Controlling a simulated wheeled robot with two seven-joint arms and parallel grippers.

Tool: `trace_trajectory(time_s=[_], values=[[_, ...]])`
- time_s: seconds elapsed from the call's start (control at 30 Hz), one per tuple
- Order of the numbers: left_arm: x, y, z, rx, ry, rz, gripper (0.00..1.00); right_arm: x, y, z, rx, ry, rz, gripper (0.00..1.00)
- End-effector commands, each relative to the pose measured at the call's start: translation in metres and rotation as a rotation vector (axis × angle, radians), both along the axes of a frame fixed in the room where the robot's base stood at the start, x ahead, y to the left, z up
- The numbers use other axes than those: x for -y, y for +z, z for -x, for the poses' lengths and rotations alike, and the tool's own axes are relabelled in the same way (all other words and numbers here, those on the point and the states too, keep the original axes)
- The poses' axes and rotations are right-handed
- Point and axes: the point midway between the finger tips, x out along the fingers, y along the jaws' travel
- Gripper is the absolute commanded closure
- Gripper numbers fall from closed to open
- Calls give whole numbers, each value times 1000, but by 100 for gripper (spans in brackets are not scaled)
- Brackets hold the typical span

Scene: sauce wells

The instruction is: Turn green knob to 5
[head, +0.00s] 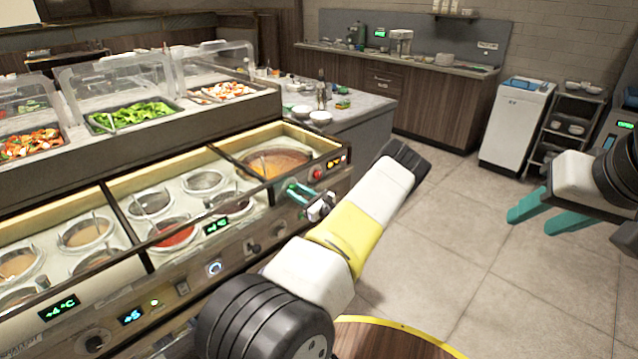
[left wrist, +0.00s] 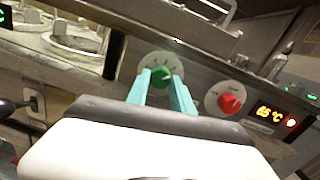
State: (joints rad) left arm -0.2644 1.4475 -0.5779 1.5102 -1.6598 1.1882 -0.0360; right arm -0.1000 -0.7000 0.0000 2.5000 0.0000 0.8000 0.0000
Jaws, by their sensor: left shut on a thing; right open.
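The green knob (left wrist: 160,78) is on the counter's front panel, on a pale round dial (left wrist: 160,61) with marks around it. My left gripper (head: 299,193) reaches the panel in the head view, where I cannot make out the knob behind it. In the left wrist view its teal fingers stand one on each side of the green knob, shut on it. The number the knob points to is too small to read. My right gripper (head: 541,209) is open and empty at the right, over the floor, away from the counter.
A red knob (left wrist: 232,103) sits just right of the green one, beside a yellow display (left wrist: 270,114). Sauce wells (head: 172,235) and a larger brown well (head: 275,161) lie above the panel. Open tiled floor (head: 450,230) spreads to the right.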

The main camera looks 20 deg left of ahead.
Motion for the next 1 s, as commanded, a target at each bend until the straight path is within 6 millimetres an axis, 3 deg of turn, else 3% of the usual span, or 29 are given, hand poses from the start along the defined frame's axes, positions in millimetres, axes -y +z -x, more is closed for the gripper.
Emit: trace_trajectory(time_s=[0.5,1.0], values=[[0,0,1,-392,-1,-164,100,0,0,0,0,0,0,58],[-1,0,2,-530,0,-220,100,0,0,0,0,0,0,58]])
